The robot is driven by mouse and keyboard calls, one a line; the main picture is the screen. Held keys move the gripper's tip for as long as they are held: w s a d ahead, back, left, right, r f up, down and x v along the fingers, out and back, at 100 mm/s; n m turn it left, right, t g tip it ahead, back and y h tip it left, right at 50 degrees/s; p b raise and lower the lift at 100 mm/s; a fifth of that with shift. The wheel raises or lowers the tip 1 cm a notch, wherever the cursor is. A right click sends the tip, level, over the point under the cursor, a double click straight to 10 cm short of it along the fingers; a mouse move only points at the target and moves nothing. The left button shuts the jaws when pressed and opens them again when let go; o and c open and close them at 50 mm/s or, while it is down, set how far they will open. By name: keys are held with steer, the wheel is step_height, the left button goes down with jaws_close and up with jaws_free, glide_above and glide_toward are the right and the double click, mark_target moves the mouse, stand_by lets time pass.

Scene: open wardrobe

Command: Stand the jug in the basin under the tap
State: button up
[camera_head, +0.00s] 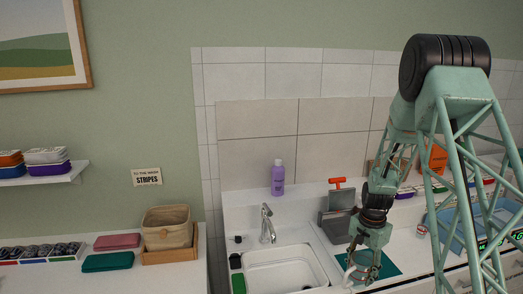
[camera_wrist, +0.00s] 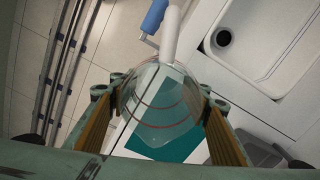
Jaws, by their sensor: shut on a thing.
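The clear jug (camera_wrist: 158,95) with thin red rings and a white handle (camera_wrist: 170,35) is between the two yellow-padded fingers of my gripper (camera_wrist: 160,128), which is shut on it. In the head view my gripper (camera_head: 366,262) and the jug (camera_head: 359,273) are right of the basin, near a teal mat (camera_head: 390,268). The white basin (camera_head: 322,277) is sunk in the counter; in the wrist view it (camera_wrist: 270,72) is at the upper right with its dark drain. The chrome tap (camera_head: 267,225) stands behind the basin. I cannot tell the jug's exact height above the counter.
A grey block with an orange-red handle (camera_head: 337,205) stands behind my gripper. A purple bottle (camera_head: 278,178) stands on the ledge behind the tap. A green sponge-like item (camera_head: 238,282) lies left of the basin. A blue tray (camera_head: 450,222) is at the right.

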steer(key=a+n+b, duration=0.3)
steer(key=a, duration=0.2)
steer(key=w+a+n+b, duration=0.1)
steer(key=a+n+b, duration=0.2)
steer(key=a, duration=0.2)
steer(key=a+n+b, duration=0.2)
steer(key=a+n, duration=0.2)
steer(key=a, duration=0.1)
steer(key=shift+w+f+b, duration=0.3)
steer(key=shift+f+b, duration=0.05)
steer(key=shift+b, duration=0.05)
steer(key=shift+a+r+n+b, duration=0.1)
steer(key=shift+a+n+b, duration=0.25)
steer(key=shift+a+n, duration=0.4)
